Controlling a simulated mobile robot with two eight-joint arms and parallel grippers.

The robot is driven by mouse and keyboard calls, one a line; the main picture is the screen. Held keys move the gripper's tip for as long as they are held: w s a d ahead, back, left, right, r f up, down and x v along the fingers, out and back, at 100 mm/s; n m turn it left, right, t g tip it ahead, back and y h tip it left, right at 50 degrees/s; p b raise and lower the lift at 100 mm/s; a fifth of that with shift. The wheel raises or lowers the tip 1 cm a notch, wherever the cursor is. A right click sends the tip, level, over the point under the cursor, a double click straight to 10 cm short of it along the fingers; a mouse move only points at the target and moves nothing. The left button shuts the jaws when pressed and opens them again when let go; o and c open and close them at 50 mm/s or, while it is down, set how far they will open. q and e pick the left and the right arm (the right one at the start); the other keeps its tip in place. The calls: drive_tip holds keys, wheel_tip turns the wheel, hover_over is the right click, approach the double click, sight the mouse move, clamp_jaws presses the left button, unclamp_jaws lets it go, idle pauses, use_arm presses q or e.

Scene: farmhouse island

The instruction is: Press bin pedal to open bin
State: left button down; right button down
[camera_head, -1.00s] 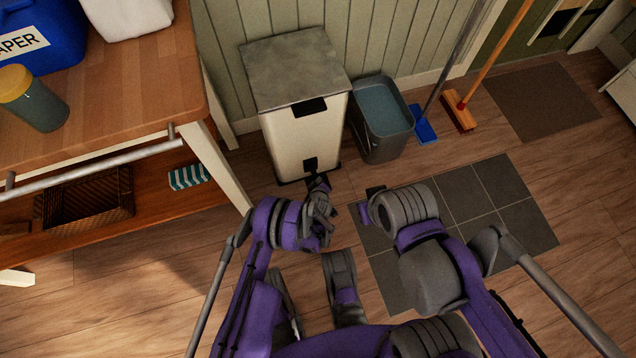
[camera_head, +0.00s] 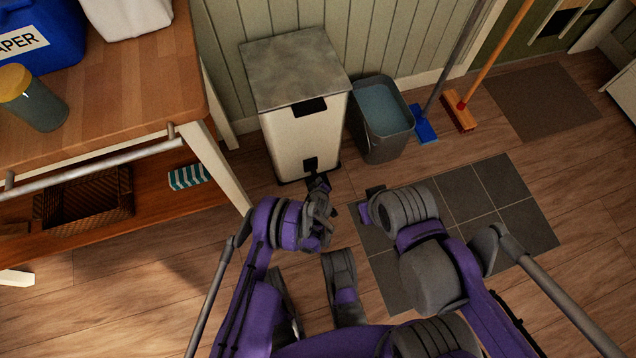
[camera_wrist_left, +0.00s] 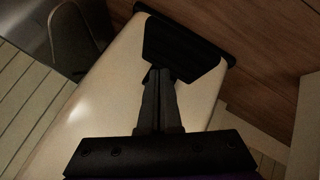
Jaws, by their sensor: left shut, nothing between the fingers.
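The bin (camera_head: 305,135) is a cream box with a flat grey lid (camera_head: 293,68), which lies shut. Its black pedal (camera_head: 311,165) is low on the front face. The pedal also shows in the left wrist view (camera_wrist_left: 182,50) as a dark plate. My left gripper (camera_head: 319,182) is shut and empty, right in front of the pedal. In the left wrist view its fingertips (camera_wrist_left: 160,76) overlap the pedal's near edge; I cannot tell whether they touch it. My right gripper (camera_head: 369,203) is held low to the right, and its fingers are too unclear to read.
A grey bucket (camera_head: 391,143) stands close to the bin's right side, with a blue brush (camera_head: 425,131) and a wooden broom (camera_head: 461,112) beyond. A wooden island (camera_head: 120,90) with a shelf stands on the left. The floor between island and bin is clear.

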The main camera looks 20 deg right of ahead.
use_arm(q)
drive_tip(key=shift+f+b, duration=0.35)
drive_tip(key=shift+r, duration=0.15)
drive_tip(key=shift+r, duration=0.3)
drive_tip(key=shift+p, duration=0.3)
drive_tip(key=shift+r+p, duration=1.4)
drive_tip(key=shift+r, duration=1.15)
